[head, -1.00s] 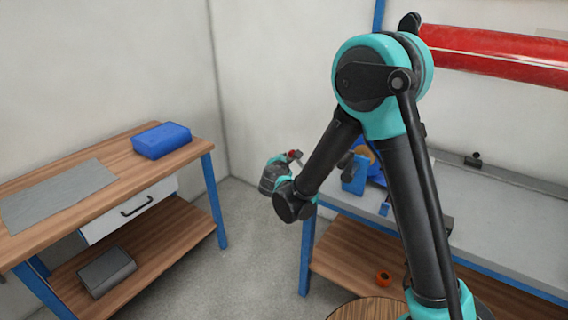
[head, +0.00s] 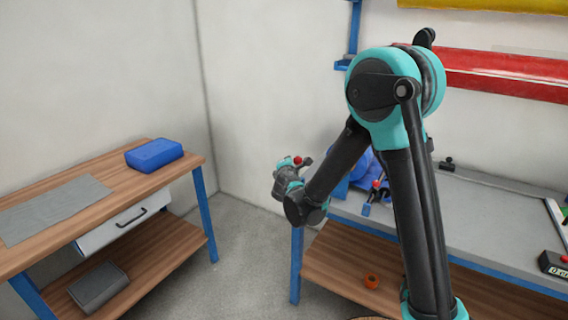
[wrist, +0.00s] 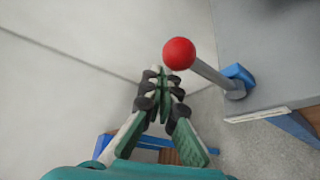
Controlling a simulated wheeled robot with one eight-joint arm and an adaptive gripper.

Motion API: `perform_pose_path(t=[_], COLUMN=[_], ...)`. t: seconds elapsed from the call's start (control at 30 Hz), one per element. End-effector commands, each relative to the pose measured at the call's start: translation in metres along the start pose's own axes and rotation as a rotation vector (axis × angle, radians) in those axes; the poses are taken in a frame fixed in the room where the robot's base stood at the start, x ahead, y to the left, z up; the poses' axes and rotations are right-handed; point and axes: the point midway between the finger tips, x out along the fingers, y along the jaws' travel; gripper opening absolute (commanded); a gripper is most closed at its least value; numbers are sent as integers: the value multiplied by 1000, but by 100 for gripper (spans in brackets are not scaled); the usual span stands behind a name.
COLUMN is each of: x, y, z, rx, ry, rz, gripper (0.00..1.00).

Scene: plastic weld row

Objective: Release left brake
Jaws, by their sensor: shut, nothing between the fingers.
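A brake lever with a red ball knob (wrist: 179,53) on a grey rod rises from a blue bracket (wrist: 238,78) at the grey bench's edge in the wrist view. My gripper (wrist: 161,82) is shut and empty. In that picture its fingertips lie just left of and below the knob; the depth gap is unclear. In the head view a red knob (head: 298,160) shows beside my wrist, and the fingers are mostly hidden. A second red knob (head: 376,184) stands further right, by a blue part on the bench, partly beside my arm.
The grey bench (head: 490,210) has a dark device with a display (head: 553,263) at the right. An orange ring (head: 372,281) lies on its lower shelf. A wooden table (head: 120,190) with a blue box (head: 154,154) stands left. Bare floor lies between them.

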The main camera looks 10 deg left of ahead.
Motion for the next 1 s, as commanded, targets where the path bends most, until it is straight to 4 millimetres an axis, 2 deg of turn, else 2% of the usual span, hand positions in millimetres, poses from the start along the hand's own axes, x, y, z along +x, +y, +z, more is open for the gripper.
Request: perform_pose_path(t=[0.4,1.0], x=[-6,0], y=[-3,-1], z=[11,13], rx=[-2,-3], ry=[-4,-11], rz=[-1,-4], gripper=[0,0])
